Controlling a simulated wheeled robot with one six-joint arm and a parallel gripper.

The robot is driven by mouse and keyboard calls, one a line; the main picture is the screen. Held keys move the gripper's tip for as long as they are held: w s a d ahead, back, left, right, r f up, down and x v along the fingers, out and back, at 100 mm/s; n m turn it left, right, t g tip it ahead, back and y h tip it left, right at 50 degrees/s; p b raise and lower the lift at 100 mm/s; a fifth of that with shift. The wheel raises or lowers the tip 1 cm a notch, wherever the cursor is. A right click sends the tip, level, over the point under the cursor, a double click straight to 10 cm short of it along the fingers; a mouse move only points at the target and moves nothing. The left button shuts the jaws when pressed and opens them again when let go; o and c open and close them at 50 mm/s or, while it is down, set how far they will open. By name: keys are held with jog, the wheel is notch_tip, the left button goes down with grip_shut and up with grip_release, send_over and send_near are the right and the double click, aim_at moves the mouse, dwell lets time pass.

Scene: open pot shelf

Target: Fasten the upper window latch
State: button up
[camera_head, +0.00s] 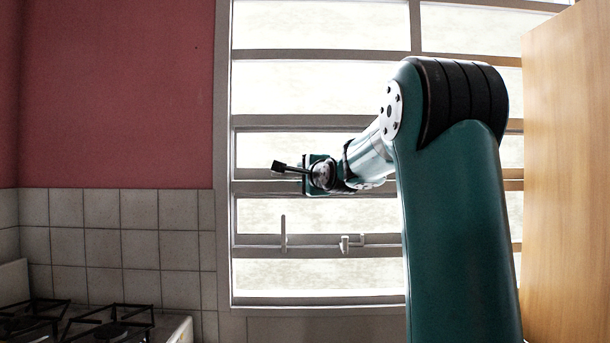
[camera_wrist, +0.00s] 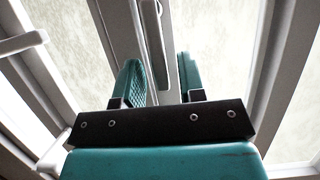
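My gripper (camera_head: 280,167) is in front of the window's middle bars in the head view, pointing left. In the wrist view its two teal fingers (camera_wrist: 157,68) stand apart with a gap between them. A long pale grey lever (camera_wrist: 155,45), which looks like the upper latch handle, shows in that gap, slanting from the top edge. I see no finger clearly pressing on it, and depth is hard to judge. In the head view I cannot make out the upper latch around my gripper. A lower upright handle (camera_head: 283,231) stands on the lower window bar.
A small pale fitting (camera_head: 345,243) sits on the lower bar. The wrist view shows a white handle (camera_wrist: 22,43) at left. A wooden panel (camera_head: 566,170) stands at right. A stove (camera_head: 95,325) is at lower left, before a tiled wall (camera_head: 120,245).

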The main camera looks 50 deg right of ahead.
grip_shut()
jog(key=shift+r, duration=0.1)
jog(key=r+n+g+p, duration=0.1)
jog(key=n, duration=0.1)
jog(key=r+n+g+p, duration=0.1)
jog(key=n, duration=0.1)
jog(key=w+a+r+n+g+p, duration=0.1)
jog(key=n, duration=0.2)
jog(key=shift+w+r+p, duration=0.1)
jog(key=shift+r+p, duration=0.2)
jog(key=shift+r, duration=0.1)
jog(key=n+g, duration=0.1)
jog(key=w+a+r+n+p, duration=0.1)
jog(key=n+g+p, duration=0.1)
jog(key=shift+w+a+r+n+g+h, duration=0.2)
jog(key=shift+w+a+n+g+h, duration=0.1)
jog(key=shift+w+n+h, duration=0.1)
jog(key=shift+w+a+n+g+h+p, duration=0.35)
jog(key=shift+n+g+p, duration=0.15)
jog(key=shift+n, duration=0.2)
jog(key=shift+w+a+n+g+h+p, duration=0.25)
jog(key=shift+n+g+p, duration=0.2)
jog(key=shift+n, duration=0.25)
